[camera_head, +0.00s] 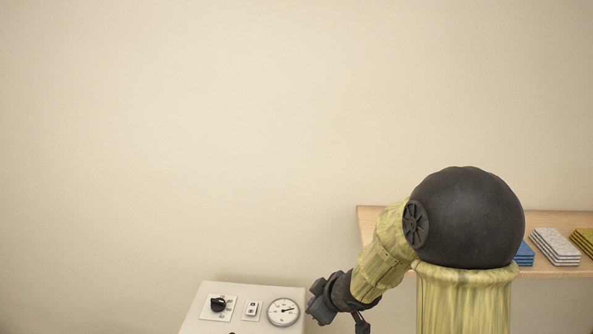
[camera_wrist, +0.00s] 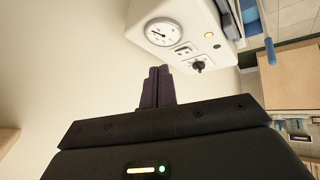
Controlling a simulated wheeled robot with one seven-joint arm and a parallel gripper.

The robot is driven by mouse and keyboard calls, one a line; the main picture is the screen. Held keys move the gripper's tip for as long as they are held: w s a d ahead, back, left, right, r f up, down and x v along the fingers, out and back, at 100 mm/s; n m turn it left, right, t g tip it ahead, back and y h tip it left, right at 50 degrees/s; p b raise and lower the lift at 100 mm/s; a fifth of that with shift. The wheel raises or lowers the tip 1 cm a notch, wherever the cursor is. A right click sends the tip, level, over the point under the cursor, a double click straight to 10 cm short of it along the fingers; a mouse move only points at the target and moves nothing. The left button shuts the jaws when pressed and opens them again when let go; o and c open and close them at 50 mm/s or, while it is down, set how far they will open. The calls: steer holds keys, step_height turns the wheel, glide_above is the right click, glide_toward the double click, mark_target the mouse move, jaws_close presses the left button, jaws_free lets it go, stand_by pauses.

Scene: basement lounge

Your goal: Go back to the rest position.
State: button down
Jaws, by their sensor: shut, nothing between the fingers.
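My gripper shows in the wrist view (camera_wrist: 158,72), with its two dark fingers together and nothing between them. The fingertips are in free space, apart from the white panel box (camera_wrist: 185,20). In the head view my arm reaches down and left from its round dark joint. Its dark wrist end is close to the right side of the panel box (camera_head: 245,291). The fingers themselves cannot be clearly made out there.
The box carries a round gauge (camera_head: 283,311), a black knob (camera_head: 218,304) and a small switch (camera_head: 252,309). A wooden shelf (camera_head: 371,222) on the right holds blue, grey (camera_head: 555,246) and yellow (camera_head: 583,239) stacks, partly behind my arm. The wall above is bare.

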steer(key=s+d+r+m+h, duration=0.2)
steer(key=s+d+m+h, duration=0.3)
steer(key=d, duration=0.4)
steer(key=s+d+r+m+g, duration=0.1)
steer(key=s+m+g, duration=0.2)
steer(key=s+m, duration=0.3)
steer(key=s, duration=0.4)
steer(key=shift+s+d+y, duration=0.2)
steer(key=shift+d+y, duration=0.1)
steer(key=shift+y, duration=0.1)
